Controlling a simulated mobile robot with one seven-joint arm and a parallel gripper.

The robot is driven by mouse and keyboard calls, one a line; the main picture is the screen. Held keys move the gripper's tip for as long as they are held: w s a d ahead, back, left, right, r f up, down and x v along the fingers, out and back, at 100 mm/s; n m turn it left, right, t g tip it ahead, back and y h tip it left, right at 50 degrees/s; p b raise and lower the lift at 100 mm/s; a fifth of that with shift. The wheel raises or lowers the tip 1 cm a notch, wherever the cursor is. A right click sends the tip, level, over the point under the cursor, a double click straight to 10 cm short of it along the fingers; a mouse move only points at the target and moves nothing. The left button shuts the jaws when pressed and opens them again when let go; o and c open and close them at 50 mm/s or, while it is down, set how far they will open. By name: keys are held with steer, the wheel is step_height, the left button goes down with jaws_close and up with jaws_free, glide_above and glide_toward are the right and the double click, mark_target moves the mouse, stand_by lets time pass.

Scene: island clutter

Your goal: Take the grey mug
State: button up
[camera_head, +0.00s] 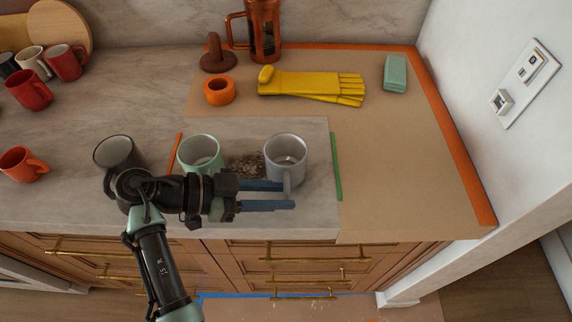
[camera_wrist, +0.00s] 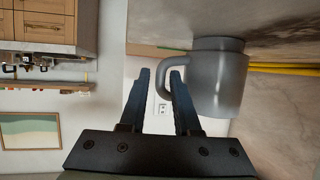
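The grey mug (camera_head: 285,152) stands upright on the stone counter, between a mint mug and a green tape strip. In the wrist view the grey mug (camera_wrist: 222,82) fills the right of centre, its handle turned toward my fingers. My gripper (camera_head: 288,196) is open and empty, just in front of the mug at its handle side. In the wrist view the handle's outer side shows between my fingertips (camera_wrist: 160,76), and the right finger overlaps the handle's opening. I cannot tell whether a finger touches the handle. The upper finger partly hides the handle's lower end in the head view.
The mint mug (camera_head: 201,152) is close behind my wrist, and a darker grey mug (camera_head: 117,152) stands further left. Dark debris (camera_head: 247,166) lies between the mint and grey mugs. Yellow gloves (camera_head: 312,84) and an orange tape roll (camera_head: 219,91) lie behind.

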steer(key=p+x, duration=0.1)
steer(key=x, duration=0.4)
steer(key=shift+d, duration=0.1)
steer(key=shift+c, duration=0.3)
steer(key=shift+w, duration=0.1)
jaws_close()
stand_by(0.9)
